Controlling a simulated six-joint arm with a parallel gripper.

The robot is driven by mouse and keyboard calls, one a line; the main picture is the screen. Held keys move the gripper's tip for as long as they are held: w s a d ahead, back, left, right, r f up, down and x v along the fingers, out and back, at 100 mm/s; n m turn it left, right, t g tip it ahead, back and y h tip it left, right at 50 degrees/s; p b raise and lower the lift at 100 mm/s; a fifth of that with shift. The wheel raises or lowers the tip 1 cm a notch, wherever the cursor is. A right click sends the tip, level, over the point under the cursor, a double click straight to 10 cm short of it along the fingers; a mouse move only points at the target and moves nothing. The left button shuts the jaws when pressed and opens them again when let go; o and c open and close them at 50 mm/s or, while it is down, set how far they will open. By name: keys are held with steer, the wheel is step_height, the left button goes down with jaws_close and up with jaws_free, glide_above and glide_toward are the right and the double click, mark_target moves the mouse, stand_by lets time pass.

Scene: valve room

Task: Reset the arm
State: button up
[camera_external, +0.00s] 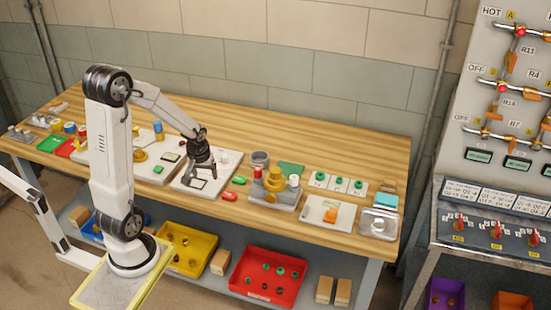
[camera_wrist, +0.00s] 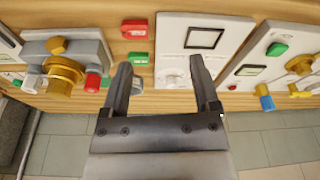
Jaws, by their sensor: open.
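My arm stands on a base in front of the workbench (camera_external: 330,150) and reaches to the right over it. My gripper (camera_external: 200,176) hangs above a white panel (camera_external: 222,160) near the bench's middle. In the wrist view my gripper (camera_wrist: 160,82) has its two dark fingers spread apart with nothing between them. Past the fingertips lies the white panel (camera_wrist: 175,50) with a dark-framed square and a round white knob. Whether the fingertips touch the panel cannot be told.
A red block (camera_wrist: 134,28) and a green block (camera_wrist: 138,58) lie beside the panel. A grey fixture with brass parts (camera_external: 275,188) stands to the right. Yellow (camera_external: 190,272) and red (camera_external: 265,295) bins sit on the lower shelf. A valve board (camera_external: 500,170) stands far right.

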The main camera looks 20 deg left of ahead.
steer(key=s+a+m, duration=0.2)
steer(key=s+a, duration=0.1)
steer(key=s, duration=0.2)
steer(key=shift+s+a+f, duration=0.15)
steer(key=shift+a+f, duration=0.15)
steer(key=shift+f, duration=0.15)
stand_by(0.8)
